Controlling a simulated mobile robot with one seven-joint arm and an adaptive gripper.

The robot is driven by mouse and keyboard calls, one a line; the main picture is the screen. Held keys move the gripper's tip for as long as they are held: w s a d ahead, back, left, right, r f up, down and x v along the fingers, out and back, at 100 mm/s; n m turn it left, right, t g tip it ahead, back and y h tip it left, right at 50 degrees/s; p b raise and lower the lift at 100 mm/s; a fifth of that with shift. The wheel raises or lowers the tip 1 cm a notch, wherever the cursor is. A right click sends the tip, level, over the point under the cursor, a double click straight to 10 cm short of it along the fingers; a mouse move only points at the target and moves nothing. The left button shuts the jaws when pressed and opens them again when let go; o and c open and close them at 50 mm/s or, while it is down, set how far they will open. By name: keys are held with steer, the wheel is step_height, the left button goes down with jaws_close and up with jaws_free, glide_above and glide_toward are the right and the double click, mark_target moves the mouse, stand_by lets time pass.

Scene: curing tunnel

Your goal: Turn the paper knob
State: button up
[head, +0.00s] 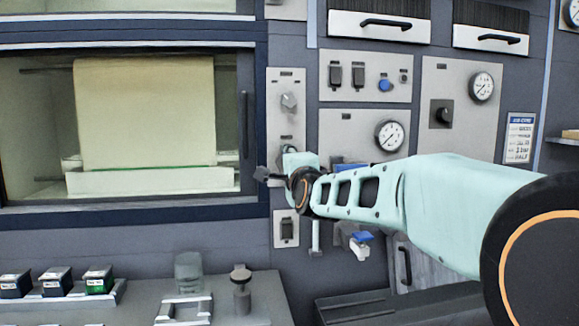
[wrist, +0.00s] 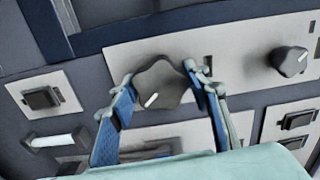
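In the wrist view a dark, lobed knob (wrist: 159,84) with a white pointer mark sits on a pale panel. My gripper (wrist: 160,78) has one blue-padded finger on each side of it, both tips close to its edge. I cannot tell whether they press on it. In the head view my gripper (head: 283,168) is at the lower part of a narrow panel right of the window and hides most of this knob. A second, similar knob (head: 289,102) is higher on that panel; it also shows at the right of the wrist view (wrist: 290,61). The labels are too small to read.
A glazed window (head: 145,115) with a pale sheet behind it is on the left. A black rocker switch (head: 287,229) is below my gripper. Gauges, switches and a blue button (head: 385,85) are to the right. A counter (head: 260,290) with small boxes stands below.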

steer(key=o, duration=0.5)
steer(key=shift+c, duration=0.2)
steer(key=shift+r+p, duration=0.1)
steer(key=shift+p, duration=0.3)
